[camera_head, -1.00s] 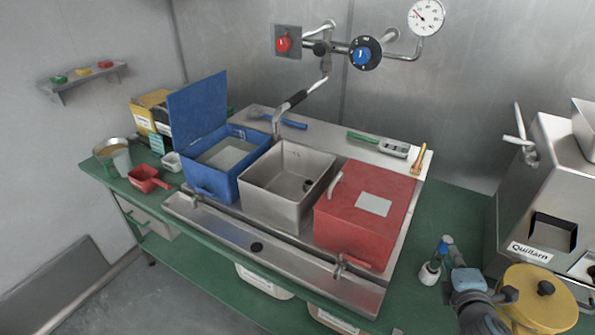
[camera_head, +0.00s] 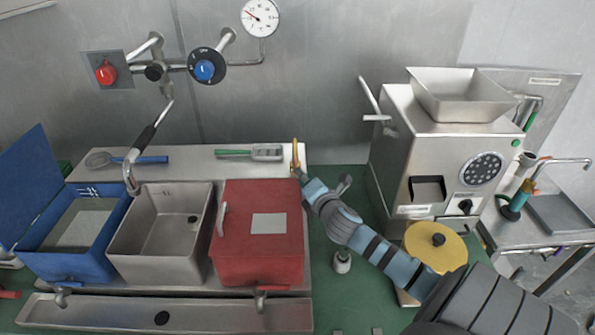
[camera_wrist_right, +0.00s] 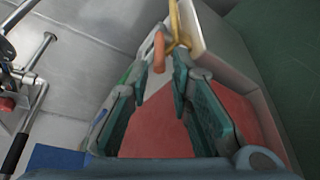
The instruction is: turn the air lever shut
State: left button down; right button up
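No lever is labelled as air. A slim yellow and orange piece (camera_head: 296,155) stands at the right end of the steel ledge; its orange end (camera_wrist_right: 159,52) shows in the right wrist view, just beyond and between my fingertips. My right gripper (camera_head: 303,178) is just in front of this piece, above the red box's back corner. The right wrist view shows its teal fingers (camera_wrist_right: 155,88) spread apart, with nothing visibly held. Other levers in view are a steel handle (camera_head: 374,102) left of the grinder (camera_head: 440,140) and a black-gripped tap arm (camera_head: 146,137). My left gripper is out of view.
The red box (camera_head: 258,250) with its lid down sits below my right gripper, beside a steel basin (camera_head: 160,225) and an open blue box (camera_head: 80,235). A red knob (camera_head: 106,72) and blue dial (camera_head: 205,70) are on the wall. A yellow lid (camera_head: 435,240) lies near my right forearm.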

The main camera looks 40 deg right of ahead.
aim_at(296, 167)
jog(key=x, duration=0.4)
jog(key=shift+w+f, duration=0.15)
jog(key=shift+w, duration=0.2)
grip_shut()
